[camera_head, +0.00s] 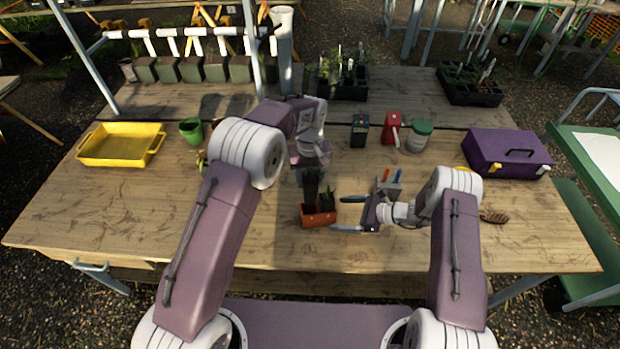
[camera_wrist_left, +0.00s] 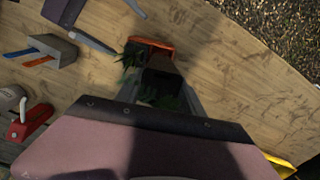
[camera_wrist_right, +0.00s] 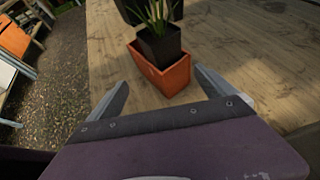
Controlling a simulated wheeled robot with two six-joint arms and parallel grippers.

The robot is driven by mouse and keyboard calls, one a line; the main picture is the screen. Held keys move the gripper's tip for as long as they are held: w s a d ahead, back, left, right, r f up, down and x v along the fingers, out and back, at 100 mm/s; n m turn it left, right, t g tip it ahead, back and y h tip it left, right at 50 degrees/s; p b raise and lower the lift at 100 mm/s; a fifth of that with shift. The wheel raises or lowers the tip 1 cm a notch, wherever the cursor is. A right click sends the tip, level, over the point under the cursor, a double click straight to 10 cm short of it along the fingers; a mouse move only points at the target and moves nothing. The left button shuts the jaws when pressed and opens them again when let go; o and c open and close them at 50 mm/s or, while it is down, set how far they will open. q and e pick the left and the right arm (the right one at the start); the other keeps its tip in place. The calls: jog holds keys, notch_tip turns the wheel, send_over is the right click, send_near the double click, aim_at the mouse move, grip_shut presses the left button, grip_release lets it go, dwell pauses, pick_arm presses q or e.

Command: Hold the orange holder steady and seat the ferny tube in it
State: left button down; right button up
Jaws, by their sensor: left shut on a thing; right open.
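The orange holder (camera_head: 318,218) stands on the bench in front of me. A dark tube with a spiky plant (camera_wrist_right: 160,42) sits in one end of it. My left gripper (camera_head: 311,174) is shut on another dark tube, the ferny tube (camera_wrist_left: 160,84), with leaves showing around it in the left wrist view. It holds this tube over the holder's other end; whether its bottom is inside the holder I cannot tell. My right gripper (camera_head: 349,214) is open at the holder's right side, its fingers apart with the holder (camera_wrist_right: 172,78) just ahead between them.
A grey block with blue and orange tools (camera_head: 388,187) stands just behind my right gripper.

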aim_at(320, 213)
jog(key=x, duration=0.8)
jog(key=shift+a+f, duration=0.25)
jog(key=shift+a, duration=0.1)
jog(key=shift+c, duration=0.3)
jog(key=c, duration=1.3)
jog(key=shift+o, duration=0.2)
pick_arm(q)
jog(key=n, duration=0.4)
jog(key=shift+w+r+n, duration=0.1)
jog(key=shift+n, duration=0.2)
jog(key=n, duration=0.2)
jog(key=shift+w+a+n, duration=0.2)
jog(key=shift+a+n, duration=0.05)
jog(key=shift+n, duration=0.05)
jog(key=a+n, duration=0.1)
jog(key=n, duration=0.1)
jog(key=w+a+n, duration=0.1)
jog(key=n, duration=0.1)
jog(key=shift+w, duration=0.15)
jog(key=shift+w+a+f+n, duration=0.2)
jog(key=shift+a+n, duration=0.1)
jog(key=shift+a, duration=0.35)
jog(key=shift+w+a+f+n, duration=0.1)
jog(key=shift+w+a+n, duration=0.15)
jog(key=shift+a, duration=0.35)
